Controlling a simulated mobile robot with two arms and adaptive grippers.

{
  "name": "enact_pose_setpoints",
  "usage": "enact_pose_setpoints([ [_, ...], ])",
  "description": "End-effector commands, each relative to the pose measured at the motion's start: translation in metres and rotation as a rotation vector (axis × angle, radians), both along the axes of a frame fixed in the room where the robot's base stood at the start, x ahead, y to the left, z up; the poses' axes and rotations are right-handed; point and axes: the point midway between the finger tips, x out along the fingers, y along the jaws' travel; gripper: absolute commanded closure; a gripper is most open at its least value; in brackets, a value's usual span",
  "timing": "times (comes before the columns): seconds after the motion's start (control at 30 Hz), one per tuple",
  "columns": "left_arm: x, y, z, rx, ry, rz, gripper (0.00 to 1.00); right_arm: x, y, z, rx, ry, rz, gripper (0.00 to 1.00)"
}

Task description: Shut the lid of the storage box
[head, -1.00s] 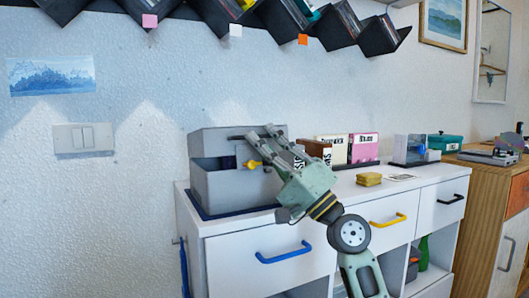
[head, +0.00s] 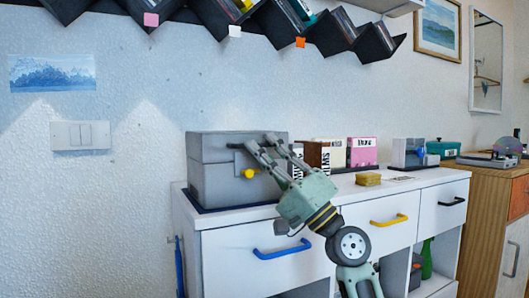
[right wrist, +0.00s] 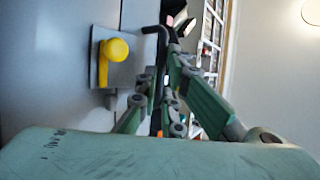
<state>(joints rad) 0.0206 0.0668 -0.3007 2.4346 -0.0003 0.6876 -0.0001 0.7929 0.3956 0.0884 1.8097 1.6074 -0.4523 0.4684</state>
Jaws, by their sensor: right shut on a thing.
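The grey storage box (head: 222,184) stands on the left end of the white cabinet. Its lid (head: 215,146) is down over the body, and no open gap shows between them in the head view. A yellow knob (head: 249,173) is on the front; it also shows in the right wrist view (right wrist: 117,49) on a grey plate. My right gripper (head: 259,143) is at the upper front of the box, shut on the dark lid handle (right wrist: 153,30). The fingers partly hide the handle. My left gripper is not in view.
The white cabinet (head: 345,188) has blue, yellow and black drawer handles. Right of the box stand several book-like cases (head: 362,151), a small yellow block (head: 368,179) and a teal box (head: 443,148). Dark zigzag shelves (head: 330,33) hang above.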

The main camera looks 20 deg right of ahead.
Motion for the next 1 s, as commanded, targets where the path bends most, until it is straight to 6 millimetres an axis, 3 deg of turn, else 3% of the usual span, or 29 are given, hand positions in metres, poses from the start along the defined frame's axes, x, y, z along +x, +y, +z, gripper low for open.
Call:
enact_pose_setpoints([
  [0.57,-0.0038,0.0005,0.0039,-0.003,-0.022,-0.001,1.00,0.0026,0.0029,-0.0092,-0.006,0.012,0.005,1.00],
  [0.6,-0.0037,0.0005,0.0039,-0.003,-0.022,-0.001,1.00,0.0027,0.0030,-0.0094,-0.006,0.013,0.005,0.92],
  [0.7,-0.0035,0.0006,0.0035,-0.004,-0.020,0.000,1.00,0.0027,0.0027,-0.0092,-0.005,0.012,0.004,0.85],
  [1.0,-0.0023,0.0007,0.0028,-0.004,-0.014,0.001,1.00,0.0015,0.0014,-0.0065,-0.002,0.007,0.002,0.85],
])
